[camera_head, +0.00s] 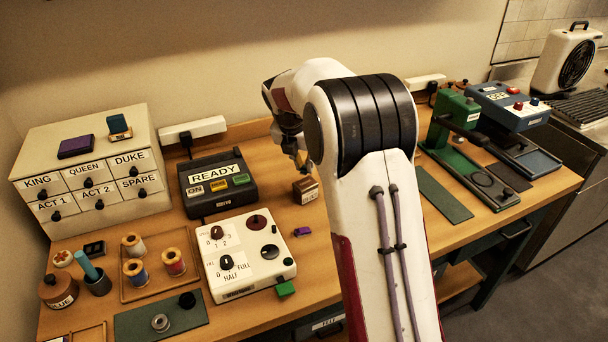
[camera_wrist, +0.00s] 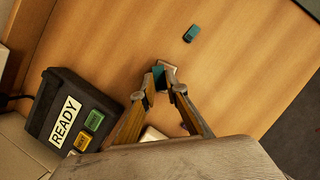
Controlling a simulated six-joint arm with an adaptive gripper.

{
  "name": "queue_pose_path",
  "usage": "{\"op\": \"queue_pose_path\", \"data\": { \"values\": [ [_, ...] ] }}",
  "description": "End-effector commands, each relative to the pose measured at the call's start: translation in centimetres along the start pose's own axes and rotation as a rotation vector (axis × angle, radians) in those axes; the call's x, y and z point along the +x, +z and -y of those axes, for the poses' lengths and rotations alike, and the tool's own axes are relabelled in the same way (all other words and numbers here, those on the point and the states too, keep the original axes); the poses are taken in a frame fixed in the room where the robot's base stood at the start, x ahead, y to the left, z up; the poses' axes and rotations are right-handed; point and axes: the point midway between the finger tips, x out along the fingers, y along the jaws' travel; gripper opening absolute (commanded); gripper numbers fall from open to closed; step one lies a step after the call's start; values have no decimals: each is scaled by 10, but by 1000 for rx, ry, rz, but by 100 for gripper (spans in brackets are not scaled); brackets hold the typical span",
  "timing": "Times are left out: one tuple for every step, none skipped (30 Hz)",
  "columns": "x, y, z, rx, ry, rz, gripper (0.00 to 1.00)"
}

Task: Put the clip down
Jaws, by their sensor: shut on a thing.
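My gripper (camera_wrist: 159,84) is shut on a small teal clip (camera_wrist: 158,76) in the wrist view. The clip shows between the fingertips, partly covered by them. A small brown block (camera_wrist: 168,67) shows just beyond the fingertips. I cannot tell whether the clip touches it. In the head view the brown block (camera_head: 306,191) has a pale label and stands on the table right of the READY box. The gripper (camera_head: 301,158) shows only in part there, above the block beside my arm. The clip cannot be made out in that view.
Another small teal piece (camera_wrist: 191,33) lies on bare wood past the block. The READY box (camera_head: 217,183) stands to the left. A white knob panel (camera_head: 222,278) and a purple piece (camera_head: 302,231) are nearer. A green stand (camera_head: 450,121) is at the right.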

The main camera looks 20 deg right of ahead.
Motion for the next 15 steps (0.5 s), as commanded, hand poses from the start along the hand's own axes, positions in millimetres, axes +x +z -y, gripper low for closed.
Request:
{"op": "queue_pose_path", "data": {
  "values": [
    [3,-2,0,0,-1,-2,6],
    [5,-3,0,0,-2,-2,6],
    [8,-4,0,0,-2,-3,6],
    [11,-5,0,0,-1,-3,6],
    [14,-7,0,0,-1,-3,6],
    [19,-9,1,0,-2,-4,6],
    [22,-10,1,-1,-3,-4,6],
    [25,-11,0,-1,-2,-3,6],
    [28,-12,0,-1,-2,-2,6],
    [30,-13,0,-1,-2,-2,6],
    [32,-14,0,-1,-2,-2,6],
    [34,-15,0,0,-1,-1,6],
    [35,-15,0,0,-1,-1,6],
    [35,-15,0,0,0,-1,6],
    [36,-15,0,0,0,-1,6]
  ]
}}
